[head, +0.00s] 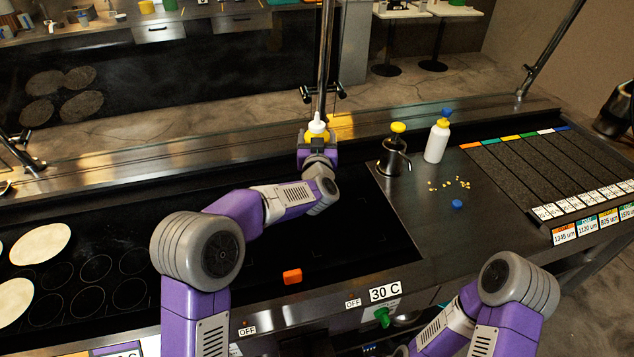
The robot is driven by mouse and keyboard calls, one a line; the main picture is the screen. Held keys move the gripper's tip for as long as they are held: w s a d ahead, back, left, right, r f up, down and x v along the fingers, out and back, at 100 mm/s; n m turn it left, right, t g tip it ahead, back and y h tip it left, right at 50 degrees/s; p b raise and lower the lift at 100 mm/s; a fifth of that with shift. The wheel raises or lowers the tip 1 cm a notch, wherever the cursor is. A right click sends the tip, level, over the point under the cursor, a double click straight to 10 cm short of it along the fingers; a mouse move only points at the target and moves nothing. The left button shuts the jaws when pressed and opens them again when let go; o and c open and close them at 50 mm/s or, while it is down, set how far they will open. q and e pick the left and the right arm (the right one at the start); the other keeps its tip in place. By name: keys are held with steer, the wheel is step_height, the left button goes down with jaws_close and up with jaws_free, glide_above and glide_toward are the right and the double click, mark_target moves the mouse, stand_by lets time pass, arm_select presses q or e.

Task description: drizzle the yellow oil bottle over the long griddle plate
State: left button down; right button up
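The yellow oil bottle (317,130) has a white nozzle top and stands out beyond the back edge of the griddle area in the head view. My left gripper (317,146) has its fingers on both sides of the bottle and appears shut on it. The gripper hides the bottle's lower part. The bottle looks roughly upright. The long black griddle plate (350,235) lies below and in front, with my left arm crossing over it. My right arm is at the lower right, and its gripper is out of view.
An orange block (292,276) lies near the plate's front edge. Pale tortillas (40,243) lie at the left. A dark pump dispenser (394,158), a white bottle (437,141), yellow crumbs and a blue cap (457,204) stand or lie right of the plate, before a striped board (540,170).

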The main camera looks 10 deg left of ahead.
arm_select(q)
step_height(320, 180, down, 10)
steer(key=b, duration=0.9)
steer(key=shift+w+f, duration=0.1)
steer(key=shift+f, duration=0.15)
arm_select(e)
step_height(320, 180, down, 11)
arm_select(q)
steer(key=shift+a+m, duration=0.75)
steer(key=shift+m, duration=0.35)
steer(key=a+r+m+p, duration=0.1)
steer(key=a+m+p, duration=0.2)
steer(key=m, duration=0.5)
steer(key=s+a+r+m+p, duration=0.1)
steer(key=a+m+p, duration=0.2)
steer(key=m, duration=0.5)
steer(key=shift+a+r, duration=0.4)
steer(key=shift+a, duration=0.05)
arm_select(e)
step_height(320, 180, up, 7)
steer(key=shift+f, duration=0.15)
arm_select(q)
steer(key=shift+r, duration=0.1)
arm_select(e)
steer(key=shift+w, duration=0.1)
